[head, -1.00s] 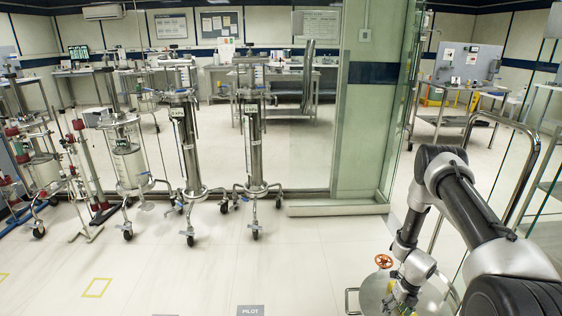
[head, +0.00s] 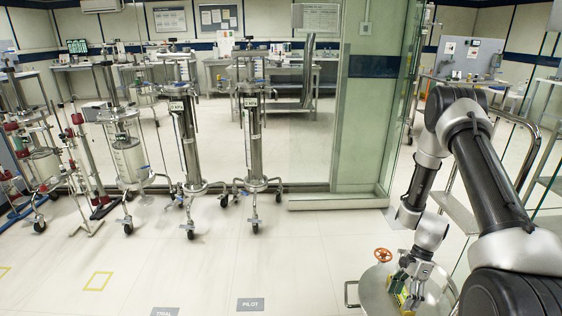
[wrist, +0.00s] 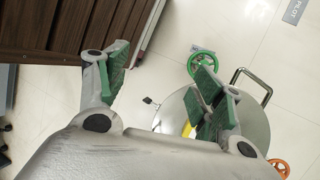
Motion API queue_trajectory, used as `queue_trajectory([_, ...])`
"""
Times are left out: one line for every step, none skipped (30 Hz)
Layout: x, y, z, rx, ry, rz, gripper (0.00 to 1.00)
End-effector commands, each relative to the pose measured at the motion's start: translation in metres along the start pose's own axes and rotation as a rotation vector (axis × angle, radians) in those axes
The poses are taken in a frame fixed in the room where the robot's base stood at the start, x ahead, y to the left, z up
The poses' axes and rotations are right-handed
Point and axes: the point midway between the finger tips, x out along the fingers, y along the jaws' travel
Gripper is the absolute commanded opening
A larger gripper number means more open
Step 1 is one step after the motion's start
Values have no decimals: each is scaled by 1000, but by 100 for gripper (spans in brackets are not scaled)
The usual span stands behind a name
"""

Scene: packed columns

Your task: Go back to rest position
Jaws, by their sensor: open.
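My gripper (head: 404,292) hangs at the lower right in the head view, over a round metal lid (head: 375,301). In the wrist view my gripper (wrist: 165,82) has its two green-padded fingers spread wide with nothing between them. The lid (wrist: 255,117) shows below and behind the right finger, partly hidden by it. My arm is bent, its elbow high at the right edge of the head view.
An orange handwheel (head: 382,254) and, in the wrist view, a green handwheel (wrist: 203,62) sit by the lid. Wheeled columns (head: 254,140) stand at left. A glass partition post (head: 362,130) is behind. Open floor (head: 200,270) lies at front left.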

Motion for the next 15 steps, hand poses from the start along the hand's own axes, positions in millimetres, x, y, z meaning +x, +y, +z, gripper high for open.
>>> queue_trajectory([-30,6,11,-110,8,1,67])
queue_trajectory([-46,12,18,-181,11,6,67])
queue_trajectory([-67,20,26,-277,19,12,67])
queue_trajectory([-84,26,33,-349,27,15,67])
queue_trajectory([-100,33,40,-416,33,19,67])
queue_trajectory([-121,42,48,-505,46,23,67])
queue_trajectory([-136,50,55,-567,54,26,67])
queue_trajectory([-150,58,61,-628,65,29,67])
queue_trajectory([-168,68,70,-705,81,32,67])
queue_trajectory([-181,76,76,-760,93,35,67])
queue_trajectory([-194,85,82,-814,107,37,67])
queue_trajectory([-210,97,89,-880,126,40,67])
queue_trajectory([-221,106,95,-928,142,42,67])
queue_trajectory([-232,115,100,-974,158,43,67])
queue_trajectory([-246,127,107,-1031,181,45,67])
